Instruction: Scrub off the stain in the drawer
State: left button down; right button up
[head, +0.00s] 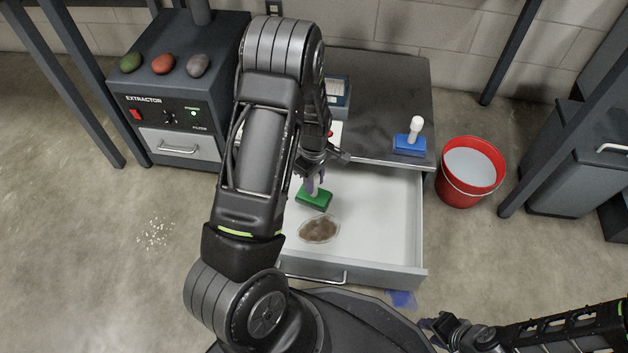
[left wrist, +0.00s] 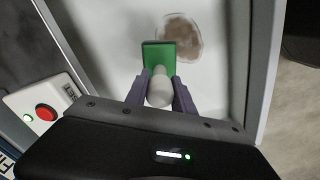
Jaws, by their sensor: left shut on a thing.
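The open drawer (head: 385,235) is white inside and has a brown stain (head: 319,229) on its floor near the front. The stain also shows in the left wrist view (left wrist: 183,38). A green scrubber (head: 314,198) with a pale rounded handle is in the drawer just behind the stain. My left gripper (head: 314,182) is shut on the handle, with its fingers on both sides of it in the left wrist view (left wrist: 159,92). I cannot tell whether the scrubber touches the drawer floor. My right gripper (head: 432,326) is outside the drawer at lower right; its jaws are unclear.
A blue scrubber (head: 409,144) with a white handle stands on the grey cabinet top (head: 385,90). A red bucket (head: 466,190) with pale liquid stands right of the drawer. The extractor (head: 165,120), bearing three stones, is at left. A blue patch (head: 401,299) lies on the floor.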

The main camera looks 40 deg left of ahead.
pick_arm(q)
jog(key=shift+r, duration=0.15)
jog(key=shift+m, duration=0.9)
notch_tip(320, 180, up, 8)
jog(key=p, duration=0.6)
jog(key=shift+d+r, duration=0.15)
jog(key=w+d+r+m+b, duration=0.6)
jog(key=w+d+r+m, duration=1)
jog(key=d+r, duration=0.1)
jog(key=shift+w+r, duration=0.2)
jog(key=shift+r, duration=0.05)
jog(key=shift+d, duration=0.2)
